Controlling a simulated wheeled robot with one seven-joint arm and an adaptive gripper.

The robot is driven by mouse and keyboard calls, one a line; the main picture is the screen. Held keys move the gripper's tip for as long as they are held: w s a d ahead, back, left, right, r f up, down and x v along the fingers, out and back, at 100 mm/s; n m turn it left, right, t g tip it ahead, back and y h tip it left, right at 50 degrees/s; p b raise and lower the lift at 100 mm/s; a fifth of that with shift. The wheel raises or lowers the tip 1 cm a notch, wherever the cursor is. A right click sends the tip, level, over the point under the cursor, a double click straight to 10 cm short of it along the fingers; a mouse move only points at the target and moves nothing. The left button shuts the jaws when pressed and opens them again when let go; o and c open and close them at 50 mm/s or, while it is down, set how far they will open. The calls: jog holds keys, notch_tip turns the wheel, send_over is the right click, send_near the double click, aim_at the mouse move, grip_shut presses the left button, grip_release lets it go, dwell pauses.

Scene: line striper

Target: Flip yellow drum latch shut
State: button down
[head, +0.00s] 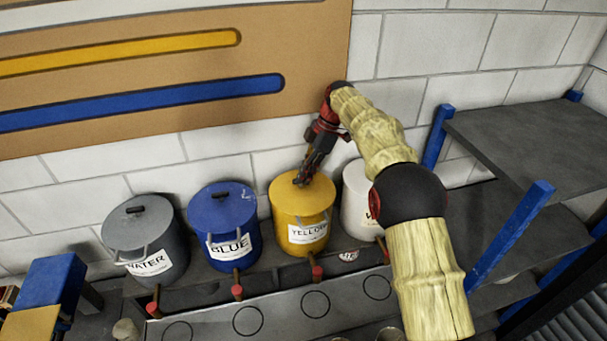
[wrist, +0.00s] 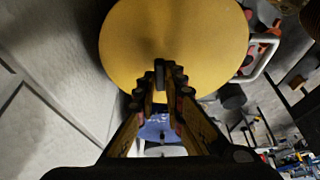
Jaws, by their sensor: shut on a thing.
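The yellow drum (head: 287,227) stands against the wall between the blue and white drums, with a "YELLOW" label on its front. Its round yellow lid (wrist: 195,35) fills the top of the wrist view and sits on or just over the drum. My gripper (head: 303,181) is above the lid, pointing down. In the wrist view its fingers (wrist: 160,90) are closed together on the small dark lid handle (wrist: 160,70). A pale wire latch (wrist: 265,57) sticks out at the drum's rim, to the right in the wrist view, apart from my fingers.
The grey water drum (head: 158,258) and blue drum (head: 238,222) stand to the left, the white drum (head: 355,205) close on the right. Red-tipped taps stick out over a grey ledge (head: 280,317) in front. A dark shelf (head: 545,140) with blue posts is at right.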

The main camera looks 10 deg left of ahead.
jog(key=c, duration=1.9)
grip_release()
jog(key=v, duration=1.2)
jog(key=shift+w, duration=0.1)
